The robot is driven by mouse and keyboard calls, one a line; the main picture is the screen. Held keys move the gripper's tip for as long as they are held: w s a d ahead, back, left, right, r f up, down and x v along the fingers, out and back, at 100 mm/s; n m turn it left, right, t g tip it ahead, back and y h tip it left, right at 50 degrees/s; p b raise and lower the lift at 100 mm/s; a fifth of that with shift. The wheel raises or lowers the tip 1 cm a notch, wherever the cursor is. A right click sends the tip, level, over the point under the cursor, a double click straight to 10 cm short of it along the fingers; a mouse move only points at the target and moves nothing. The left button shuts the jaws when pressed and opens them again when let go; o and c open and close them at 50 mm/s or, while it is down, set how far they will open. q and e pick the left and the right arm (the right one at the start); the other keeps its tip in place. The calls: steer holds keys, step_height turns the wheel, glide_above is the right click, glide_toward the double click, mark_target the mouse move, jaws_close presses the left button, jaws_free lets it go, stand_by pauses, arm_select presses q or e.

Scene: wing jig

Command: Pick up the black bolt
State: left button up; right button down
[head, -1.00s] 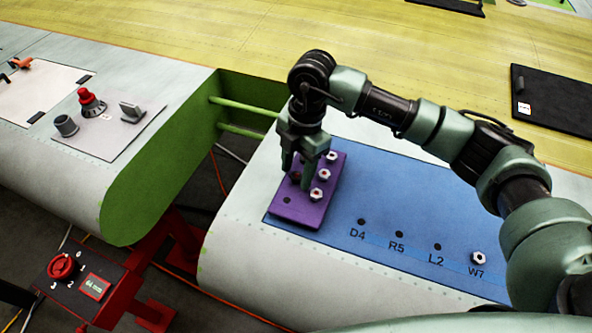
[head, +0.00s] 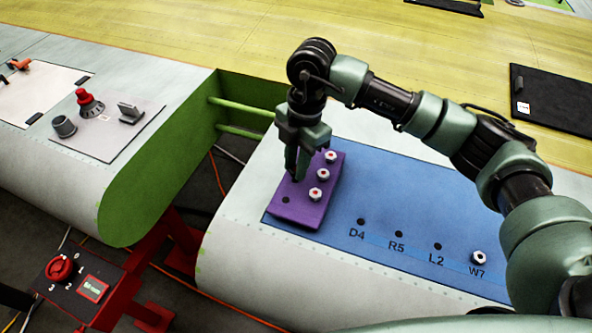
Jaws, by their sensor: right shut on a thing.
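The black bolt (head: 294,180) is almost hidden by my right gripper; only a small dark bit shows at the fingertips. My right gripper (head: 296,173) points down over the purple block (head: 300,212), its fingers closed together on the black bolt. The fingertips are low, close to the block's top, and I cannot tell whether the bolt is clear of the block. Several silver bolts with red centres are in the block, one of them here (head: 323,174). My left gripper is not in view.
The purple block lies on a blue panel (head: 400,200) with holes marked D4, R5 and L2, and a silver bolt (head: 479,257) at W7. A grey plate (head: 110,135) with tools is on the left wing section. A gap separates the two sections.

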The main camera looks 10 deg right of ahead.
step_height(320, 180, up, 11)
steer(key=b, duration=0.4)
step_height(320, 180, up, 7)
glide_above(295, 168)
steer(key=shift+s+d+b, duration=0.1)
steer(key=shift+b, duration=0.3)
